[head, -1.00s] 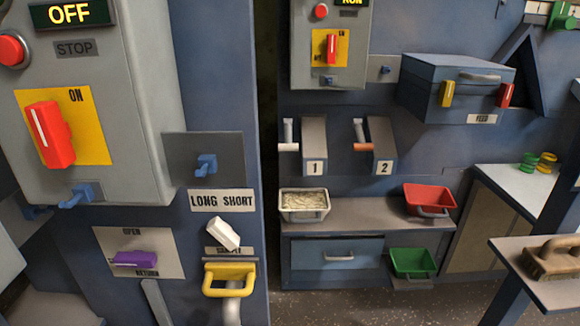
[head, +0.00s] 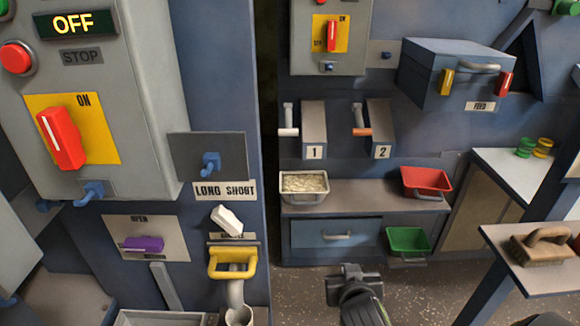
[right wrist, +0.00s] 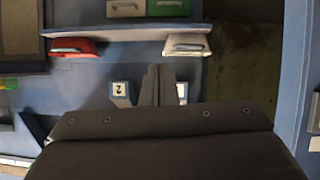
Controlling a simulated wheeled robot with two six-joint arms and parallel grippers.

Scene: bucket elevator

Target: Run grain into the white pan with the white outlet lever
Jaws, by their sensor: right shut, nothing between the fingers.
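The white pan (head: 304,187) sits on the shelf under outlet 1 and has pale grain in it. The white outlet lever (head: 288,132) is at the left of outlet 1 (head: 314,130), its white handle level. My right gripper (head: 352,272) is low in front of the cabinet, below and right of the white pan, apart from the pan and the lever. In the right wrist view its fingers (right wrist: 158,84) are shut and empty, and the white pan (right wrist: 187,45) shows upside down beyond them. The lever cannot be made out there. My left gripper is out of view.
Outlet 2 (head: 379,130) has an orange lever (head: 361,132). A red pan (head: 427,181) is on the shelf's right, and a green pan (head: 408,240) is lower down. A large grey control box (head: 90,120) and blue panel stand close at left. A brush (head: 543,246) lies at right.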

